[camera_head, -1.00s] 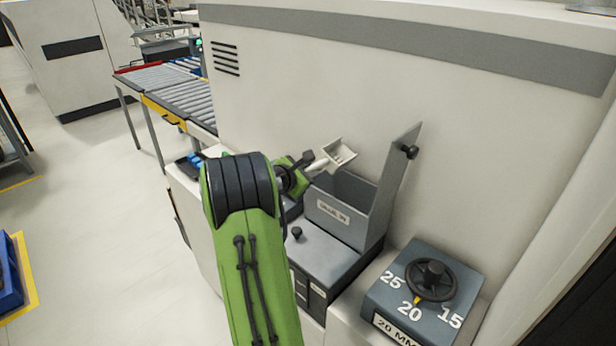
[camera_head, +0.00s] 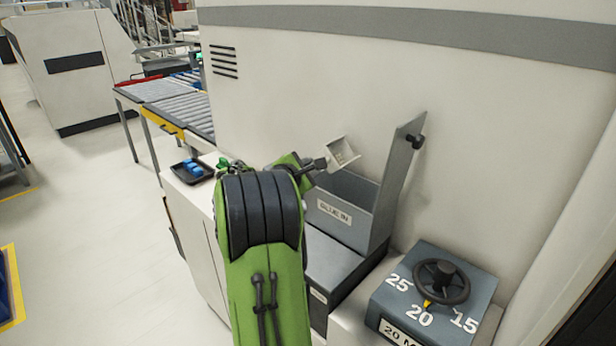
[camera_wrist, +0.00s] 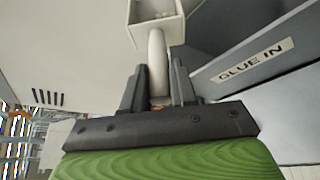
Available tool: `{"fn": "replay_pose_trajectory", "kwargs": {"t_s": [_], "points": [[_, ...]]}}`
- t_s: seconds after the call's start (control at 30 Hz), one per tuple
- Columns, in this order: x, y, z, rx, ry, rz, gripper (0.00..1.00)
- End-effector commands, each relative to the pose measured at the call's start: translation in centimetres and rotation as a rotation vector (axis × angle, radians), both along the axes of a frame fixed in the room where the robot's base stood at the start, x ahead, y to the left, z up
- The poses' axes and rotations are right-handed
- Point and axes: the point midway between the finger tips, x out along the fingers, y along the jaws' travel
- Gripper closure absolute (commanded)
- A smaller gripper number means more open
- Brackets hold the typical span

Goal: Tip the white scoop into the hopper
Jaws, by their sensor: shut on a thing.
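The white scoop (camera_head: 343,152) is held above the back left of the hopper, in front of the machine wall. A few pale grains seem to show in its bowl in the head view. My gripper (camera_head: 318,164) is shut on the scoop's handle; in the wrist view the fingers (camera_wrist: 158,88) close around the white handle, and the bowl (camera_wrist: 155,20) points away. The grey hopper (camera_head: 335,213), labelled "GLUE IN", has its lid (camera_head: 402,170) standing open on the right. Its label also shows in the wrist view (camera_wrist: 252,62). The hopper's inside is partly hidden.
A dial box (camera_head: 436,290) with a black handwheel stands right of the hopper. A black tray (camera_head: 192,172) with blue and green pieces lies to the left. A roller conveyor (camera_head: 180,103) stands behind. The tall white machine wall (camera_head: 300,90) is close behind the scoop.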

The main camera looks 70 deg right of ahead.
Motion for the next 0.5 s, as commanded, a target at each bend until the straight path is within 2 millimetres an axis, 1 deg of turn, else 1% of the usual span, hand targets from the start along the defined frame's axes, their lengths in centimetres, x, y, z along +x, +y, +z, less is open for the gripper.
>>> {"fn": "replay_pose_trajectory", "kwargs": {"t_s": [0.03, 0.5], "points": [[-0.05, 0.01, -0.34, -0.009, -0.014, 0.000, 1.00], [-0.43, 0.13, -0.58, -0.070, -0.154, -0.001, 1.00]]}}
